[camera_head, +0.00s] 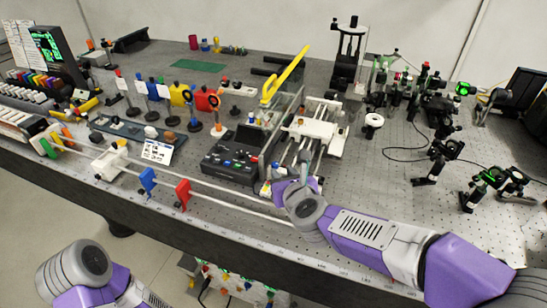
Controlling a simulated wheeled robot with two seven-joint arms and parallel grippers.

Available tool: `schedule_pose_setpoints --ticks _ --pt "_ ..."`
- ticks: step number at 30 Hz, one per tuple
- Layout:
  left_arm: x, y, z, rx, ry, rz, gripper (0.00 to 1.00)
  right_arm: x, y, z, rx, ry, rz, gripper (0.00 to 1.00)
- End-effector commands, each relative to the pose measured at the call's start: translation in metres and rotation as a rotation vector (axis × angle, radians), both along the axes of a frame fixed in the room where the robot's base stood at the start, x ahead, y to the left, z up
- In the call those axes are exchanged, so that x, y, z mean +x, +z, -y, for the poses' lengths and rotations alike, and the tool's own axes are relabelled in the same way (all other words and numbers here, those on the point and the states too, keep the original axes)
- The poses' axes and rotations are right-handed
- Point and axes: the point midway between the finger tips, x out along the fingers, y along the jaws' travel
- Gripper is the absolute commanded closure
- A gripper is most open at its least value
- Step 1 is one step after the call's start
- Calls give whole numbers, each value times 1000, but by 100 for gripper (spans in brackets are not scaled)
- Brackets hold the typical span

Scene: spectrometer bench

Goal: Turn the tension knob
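My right arm comes in from the lower right. Its gripper (298,180) is over the front edge of the bench, at the near end of a white device with metal rails (312,135). The gripper's fingers are small and partly hidden by its own wrist, so I cannot tell whether they are open or shut. I cannot pick out the tension knob for sure; the wrist and gripper cover the near end of the railed device. My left arm shows only in part at the lower left, below the bench edge, and its gripper is not visible.
A black control box (232,160) with coloured buttons stands left of the railed device. Optical mounts crowd the right; bare perforated bench (385,185) lies between.

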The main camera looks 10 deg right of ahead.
Motion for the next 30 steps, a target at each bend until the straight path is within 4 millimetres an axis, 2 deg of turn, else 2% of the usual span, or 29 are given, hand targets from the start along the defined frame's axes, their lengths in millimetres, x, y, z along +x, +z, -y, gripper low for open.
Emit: schedule_pose_setpoints --ticks 9,15,28,30 --pt "0 -7 0 0 1 0 57 38 -18 -1 3 1 -4 68" --pt "0 -9 0 0 0 1 57 56 -24 -1 3 1 -2 68" --pt "0 -9 0 0 0 1 57 63 -27 -1 0 0 -1 68" --pt "0 -9 0 0 0 1 57 63 -27 -1 0 0 -1 79"
